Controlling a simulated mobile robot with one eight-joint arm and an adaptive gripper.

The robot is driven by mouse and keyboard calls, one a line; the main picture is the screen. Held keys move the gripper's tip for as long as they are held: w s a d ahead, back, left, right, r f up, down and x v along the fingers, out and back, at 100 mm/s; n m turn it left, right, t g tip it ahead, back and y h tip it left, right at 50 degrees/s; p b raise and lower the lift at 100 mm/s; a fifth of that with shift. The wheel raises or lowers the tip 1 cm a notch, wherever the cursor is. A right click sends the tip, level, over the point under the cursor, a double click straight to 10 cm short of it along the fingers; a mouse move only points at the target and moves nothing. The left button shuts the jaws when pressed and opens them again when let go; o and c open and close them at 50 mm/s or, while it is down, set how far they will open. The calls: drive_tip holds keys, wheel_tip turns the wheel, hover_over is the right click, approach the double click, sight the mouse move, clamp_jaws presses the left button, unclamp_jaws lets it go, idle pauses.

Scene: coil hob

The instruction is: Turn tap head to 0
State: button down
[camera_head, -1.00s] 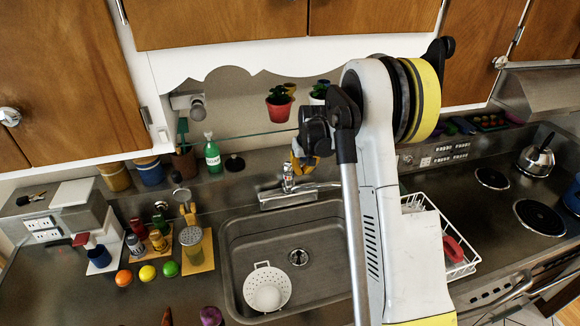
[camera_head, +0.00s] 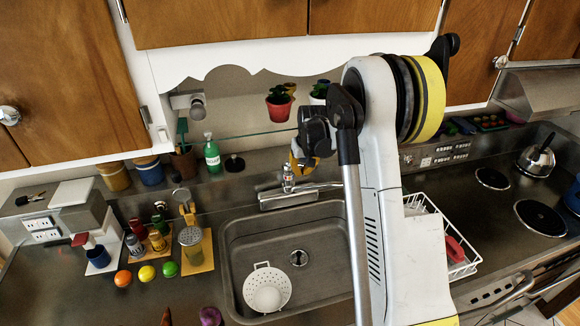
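The chrome tap (camera_head: 289,190) stands at the back edge of the sink (camera_head: 232,270). Its spout points right over the basin, and its small upright tap head (camera_head: 288,174) shows at the top. My gripper (camera_head: 299,167) is at the end of my arm, just above and right of the tap head. Yellow parts of it show beside the head. The fingertips are small and partly hidden by my wrist, so I cannot tell whether they touch the head or how far apart they are.
A white colander (camera_head: 266,287) lies in the sink. A white dish rack (camera_head: 462,262) stands right of the sink behind my arm. A green bottle (camera_head: 212,156) and a red plant pot (camera_head: 280,108) are near the back wall. Several jars and fruits crowd the left counter.

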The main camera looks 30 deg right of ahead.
wheel_tip(320, 180, up, 8)
drive_tip(key=p, duration=0.3)
drive_tip(key=shift+p, duration=0.4)
drive_tip(key=s+a+n+t+b, duration=0.1)
drive_tip(key=s+a+t+b, duration=0.1)
drive_tip(key=s+a+b, duration=1.25)
drive_tip(key=s+a+f+t+b, duration=0.1)
drive_tip(key=s+a+f+b, duration=0.2)
drive_tip(key=s, duration=0.6)
drive_tip(key=s+a+f+n+b, duration=0.1)
drive_tip(key=s+a+f+b, duration=0.2)
drive_tip(key=s+f+b, duration=0.4)
wheel_tip(320, 180, down, 3)
drive_tip(key=shift+s+a+r+t+y, duration=0.1)
drive_tip(key=shift+s+a+t+y, duration=0.25)
drive_tip(key=shift+s, duration=0.55)
idle(2.8)
